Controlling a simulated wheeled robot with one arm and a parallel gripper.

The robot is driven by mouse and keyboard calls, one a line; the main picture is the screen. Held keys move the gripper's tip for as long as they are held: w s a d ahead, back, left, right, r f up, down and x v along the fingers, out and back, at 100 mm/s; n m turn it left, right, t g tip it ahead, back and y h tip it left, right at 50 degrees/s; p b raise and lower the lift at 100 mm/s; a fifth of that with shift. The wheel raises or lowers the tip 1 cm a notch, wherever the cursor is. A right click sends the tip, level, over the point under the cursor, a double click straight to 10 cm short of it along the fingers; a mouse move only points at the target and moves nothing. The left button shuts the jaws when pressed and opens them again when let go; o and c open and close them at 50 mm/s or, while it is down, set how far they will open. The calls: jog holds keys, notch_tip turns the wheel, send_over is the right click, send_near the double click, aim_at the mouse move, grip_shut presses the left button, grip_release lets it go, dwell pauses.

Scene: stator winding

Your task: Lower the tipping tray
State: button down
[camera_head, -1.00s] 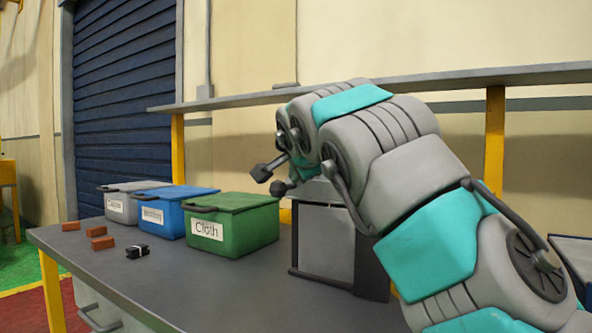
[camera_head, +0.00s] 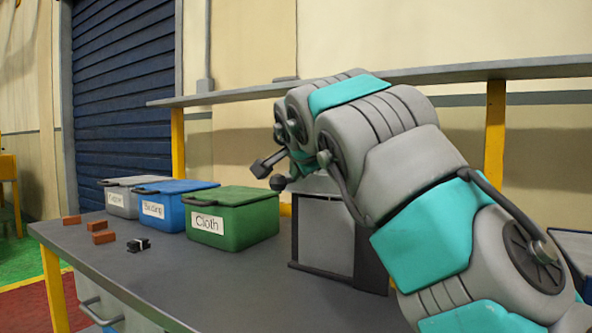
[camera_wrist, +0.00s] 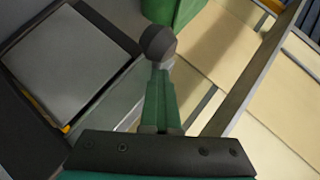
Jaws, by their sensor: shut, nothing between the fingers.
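A grey box-like unit with a dark frame (camera_head: 323,237) stands on the bench behind my arm in the head view; I take it for the tipping tray. Its right part and top are partly hidden by my arm. In the wrist view, a flat grey panel in a dark frame (camera_wrist: 70,62) lies at upper left and looks like the same unit. My gripper (camera_wrist: 158,45) is shut and empty, its green fingers together and ending in a dark rounded tip. The tip appears to the right of the panel, apart from it in the picture. The exact gap cannot be told.
A green bin marked Cloth (camera_head: 233,214), a blue bin (camera_head: 172,205) and a grey bin (camera_head: 122,196) stand left of the unit. Red blocks (camera_head: 102,232) and a small black part (camera_head: 137,245) lie at the bench's left. A shelf (camera_head: 440,78) runs behind. The front bench top is clear.

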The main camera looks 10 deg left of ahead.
jog(key=b+v, duration=0.1)
jog(key=v, duration=0.6)
jog(key=shift+s+r, duration=0.2)
jog(key=shift+s, duration=0.05)
jog(key=shift+s, duration=0.1)
